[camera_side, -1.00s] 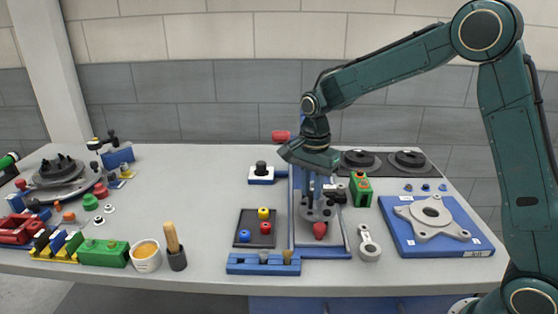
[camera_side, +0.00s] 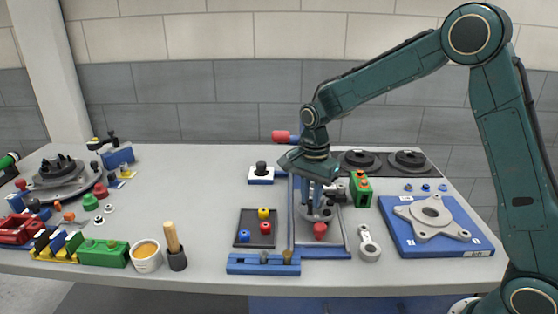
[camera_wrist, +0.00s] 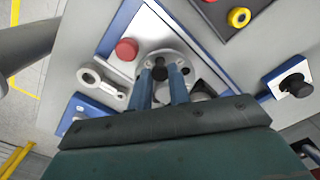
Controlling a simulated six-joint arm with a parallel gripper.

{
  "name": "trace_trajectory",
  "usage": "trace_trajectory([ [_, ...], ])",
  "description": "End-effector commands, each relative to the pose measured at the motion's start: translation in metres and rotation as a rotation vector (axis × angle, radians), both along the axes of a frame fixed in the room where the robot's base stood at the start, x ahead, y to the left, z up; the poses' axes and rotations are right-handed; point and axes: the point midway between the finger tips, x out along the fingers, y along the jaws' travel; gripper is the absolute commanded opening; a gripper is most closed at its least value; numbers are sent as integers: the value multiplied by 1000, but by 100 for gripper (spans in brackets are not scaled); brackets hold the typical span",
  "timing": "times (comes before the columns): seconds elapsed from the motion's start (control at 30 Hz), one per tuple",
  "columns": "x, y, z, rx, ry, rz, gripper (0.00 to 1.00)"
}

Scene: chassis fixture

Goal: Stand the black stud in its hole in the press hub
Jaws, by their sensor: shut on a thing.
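My gripper (camera_wrist: 161,75) shows in the wrist view with its two blue fingers shut on the black stud (camera_wrist: 158,71). The stud is over the middle of the round grey press hub (camera_wrist: 181,62). In the side view my gripper (camera_side: 317,206) is low at the hub (camera_side: 329,214), and the fingers hide most of the stud. I cannot tell how far the stud is in a hole, as the fingers and the stud cover the spot.
The hub is in a blue-edged tray with a red knob (camera_side: 320,231) in front. A grey link (camera_side: 369,246) lies to the right, near a green block (camera_side: 361,190). A dark tray with colored pegs (camera_side: 244,237) is on the left. A blue rack (camera_side: 240,264) stands in front.

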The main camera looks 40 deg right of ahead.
Motion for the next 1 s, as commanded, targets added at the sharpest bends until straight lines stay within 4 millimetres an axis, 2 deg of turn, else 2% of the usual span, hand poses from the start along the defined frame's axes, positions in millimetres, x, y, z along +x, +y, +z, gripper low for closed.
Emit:
trace_trajectory([
  [1.0, 0, 0, -13, 0, 0, 0, 0],
])
